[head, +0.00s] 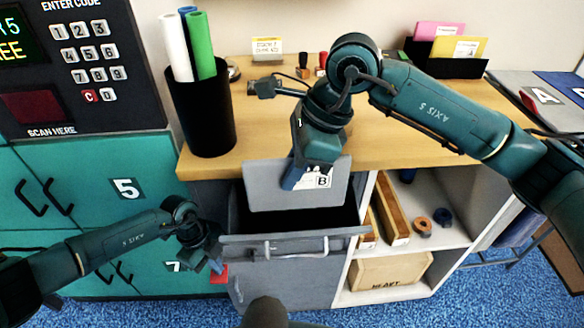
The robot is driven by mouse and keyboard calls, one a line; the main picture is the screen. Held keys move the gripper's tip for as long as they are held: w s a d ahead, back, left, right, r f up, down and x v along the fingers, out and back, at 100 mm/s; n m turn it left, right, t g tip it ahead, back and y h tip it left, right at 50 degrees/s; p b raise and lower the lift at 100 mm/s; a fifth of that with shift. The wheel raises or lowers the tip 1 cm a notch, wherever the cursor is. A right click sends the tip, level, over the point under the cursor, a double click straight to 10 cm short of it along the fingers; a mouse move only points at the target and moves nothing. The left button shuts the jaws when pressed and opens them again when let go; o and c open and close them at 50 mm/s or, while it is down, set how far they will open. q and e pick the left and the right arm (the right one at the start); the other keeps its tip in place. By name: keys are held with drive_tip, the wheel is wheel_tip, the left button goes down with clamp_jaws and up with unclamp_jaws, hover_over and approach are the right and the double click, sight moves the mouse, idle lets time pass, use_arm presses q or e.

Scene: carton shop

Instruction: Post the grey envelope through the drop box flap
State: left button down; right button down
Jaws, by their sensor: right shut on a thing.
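The grey envelope (268,186) with a white label marked B hangs upright over the drop box, in front of the counter edge. My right gripper (306,172) is shut on its upper part and hides some of it. The grey drop box flap (350,240) is tilted open toward me, with a dark opening (300,216) behind it and a bar handle (297,250) on its front. The envelope's lower edge appears just above the opening. My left gripper (217,265) is low, left of the handle and apart from it; its finger gap cannot be made out.
A black holder (203,125) with rolled tubes stands on the wooden counter (400,146). Stamps and a black tray (446,64) with coloured envelopes are behind. Teal lockers (125,160) and a keypad are at left. Open shelves (425,236) with a carton (390,271) are at right.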

sight(292, 193)
use_arm(q)
drive_tip(key=shift+x, duration=0.9)
drive_tip(key=shift+a, duration=0.25)
use_arm(e)
drive_tip(key=shift+w+f, duration=0.2)
drive_tip(key=shift+f, duration=2.85)
drive_tip(key=c, duration=1.4)
unclamp_jaws()
drive_tip(key=shift+o, duration=0.2)
drive_tip(key=shift+r, duration=0.1)
use_arm(q)
drive_tip(key=shift+w, duration=0.1)
use_arm(e)
drive_tip(key=shift+r, duration=3.95)
